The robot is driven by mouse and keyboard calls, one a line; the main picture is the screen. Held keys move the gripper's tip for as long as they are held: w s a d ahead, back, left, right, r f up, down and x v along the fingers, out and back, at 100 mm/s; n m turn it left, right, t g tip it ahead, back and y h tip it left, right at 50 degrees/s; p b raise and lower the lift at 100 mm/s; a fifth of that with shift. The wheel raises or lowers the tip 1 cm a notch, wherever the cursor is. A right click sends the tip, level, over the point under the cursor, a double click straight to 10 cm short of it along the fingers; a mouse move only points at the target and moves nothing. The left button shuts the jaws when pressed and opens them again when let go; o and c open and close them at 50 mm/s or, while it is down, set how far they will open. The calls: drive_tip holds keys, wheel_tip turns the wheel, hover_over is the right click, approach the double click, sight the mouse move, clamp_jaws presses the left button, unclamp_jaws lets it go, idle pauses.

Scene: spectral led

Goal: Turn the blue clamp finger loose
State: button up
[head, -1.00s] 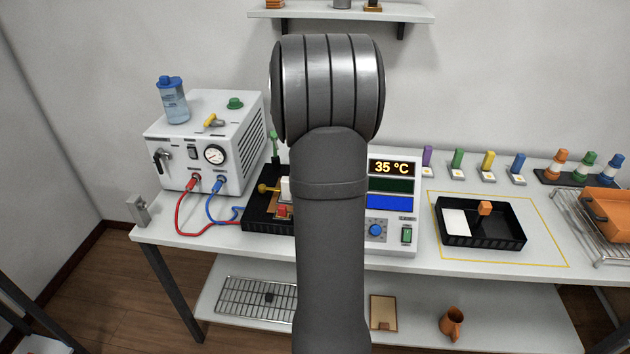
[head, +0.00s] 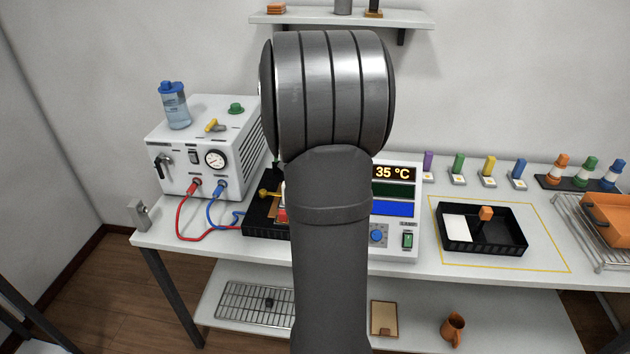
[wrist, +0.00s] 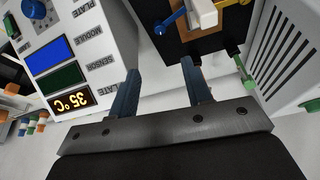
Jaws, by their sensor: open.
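The blue clamp finger (wrist: 171,21) shows in the wrist view at the top, a blue rod with a round end on the dark plate fixture (wrist: 212,47). A white block (wrist: 203,12) sits beside it. A green clamp finger (wrist: 243,70) is to the right. My gripper (wrist: 160,67) is open and empty, its two fingers apart and pointing toward the fixture, with the blue finger's round end beyond the gap. In the head view my arm covers the gripper and most of the fixture (head: 256,222); the yellow clamp finger (head: 266,193) shows at its left.
The white instrument (head: 397,249) reading 35 °C stands right of the fixture. A white chiller box (head: 176,181) with red and blue hoses (head: 182,222) stands left. A black tray (head: 484,248) lies farther right inside a yellow outline, with bare bench around it.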

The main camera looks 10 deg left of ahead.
drive_tip(key=w+f+m, duration=0.1)
drive_tip(key=w+f, duration=0.1)
drive_tip(key=f, duration=0.3)
drive_tip(key=w+f+m, duration=0.1)
drive_tip(key=w+f, duration=0.1)
drive_tip(key=f, duration=0.3)
drive_tip(key=w+f+m+h, duration=0.1)
drive_tip(key=w+f, duration=0.1)
drive_tip(key=f, duration=0.4)
drive_tip(key=shift+w+d, duration=0.35)
drive_tip(key=shift+w, duration=0.05)
clamp_jaws()
